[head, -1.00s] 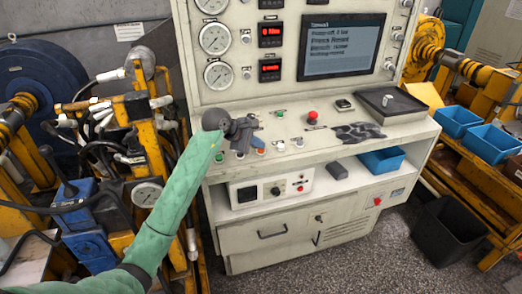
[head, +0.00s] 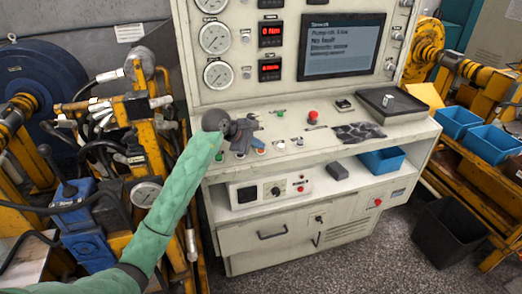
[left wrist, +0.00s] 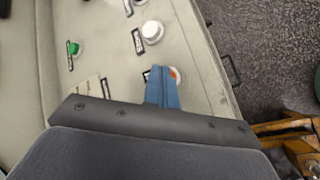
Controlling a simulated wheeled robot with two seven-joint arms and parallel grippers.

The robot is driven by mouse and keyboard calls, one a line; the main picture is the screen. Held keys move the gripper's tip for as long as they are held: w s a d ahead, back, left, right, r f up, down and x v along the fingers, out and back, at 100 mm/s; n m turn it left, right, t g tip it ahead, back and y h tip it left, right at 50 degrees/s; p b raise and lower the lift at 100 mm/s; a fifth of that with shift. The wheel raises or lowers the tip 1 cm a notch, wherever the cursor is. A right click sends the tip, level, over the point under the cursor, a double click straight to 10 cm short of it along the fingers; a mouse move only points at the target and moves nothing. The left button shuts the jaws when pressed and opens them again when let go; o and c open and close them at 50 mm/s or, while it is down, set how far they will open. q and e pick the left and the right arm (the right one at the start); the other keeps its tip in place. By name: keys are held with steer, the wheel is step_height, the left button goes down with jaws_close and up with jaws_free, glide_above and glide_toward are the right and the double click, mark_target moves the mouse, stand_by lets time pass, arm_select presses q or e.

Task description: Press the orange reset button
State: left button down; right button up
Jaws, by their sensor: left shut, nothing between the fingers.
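The orange reset button (left wrist: 175,73) shows in the left wrist view as an orange patch on a white round base, partly hidden by my fingers. In the head view it is a small orange spot (head: 260,151) at the panel's front edge, just beyond my gripper. My left gripper (head: 256,142) is shut and empty, pointing down over the panel. In the left wrist view its blue fingertips (left wrist: 162,72) lie over the button's left side; I cannot tell whether they touch it. My right gripper is not in view.
Nearby are a white button (left wrist: 152,31), a green button (left wrist: 73,48) and a red mushroom button (head: 313,116). A black tray (head: 372,112) sits at the panel's right. A screen (head: 340,48) above shows text lines, including "No fault". Gauges line the upright panel.

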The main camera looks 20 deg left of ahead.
arm_select(q)
steer(key=shift+r, duration=0.1)
steer(key=shift+s+r, duration=0.1)
steer(key=shift+r, duration=0.55)
steer(key=r, duration=0.5)
steer(key=shift+s+d+p, duration=0.25)
steer(key=shift+s+p, duration=0.1)
steer(key=shift+p, duration=0.05)
stand_by(0.7)
